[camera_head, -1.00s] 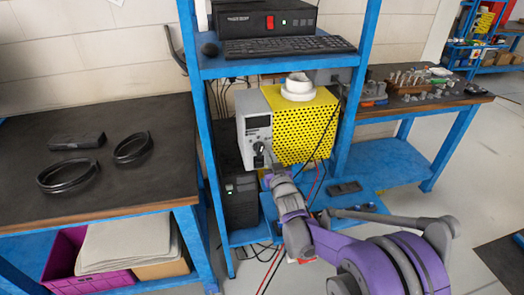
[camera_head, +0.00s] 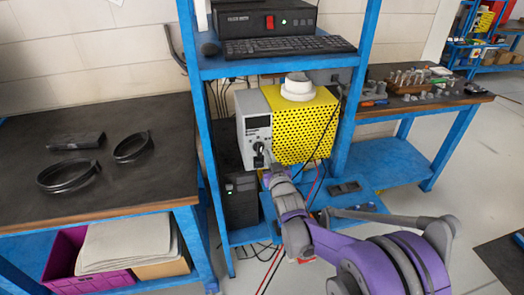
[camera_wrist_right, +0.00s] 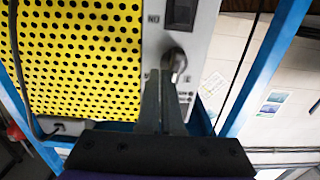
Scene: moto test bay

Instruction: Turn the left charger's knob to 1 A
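The charger has a light grey front panel (camera_head: 254,105) and a yellow perforated body (camera_head: 305,130); it stands on the blue rack's middle shelf. Its knob (camera_head: 259,148) is low on the panel and also shows in the right wrist view (camera_wrist_right: 174,62). The scale marks around it are too small or hidden to read. My right gripper (camera_head: 266,160) is right in front of the knob. In the right wrist view its two narrow fingers (camera_wrist_right: 161,78) lie close together with their tips at the knob; whether they grip it is unclear. My left gripper is out of view.
A black unit (camera_head: 240,200) stands below the charger. A keyboard (camera_head: 288,46) lies on the shelf above. Blue rack posts (camera_head: 351,95) stand on both sides. Cables hang near my right arm. A dark-topped bench (camera_head: 100,185) is at left.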

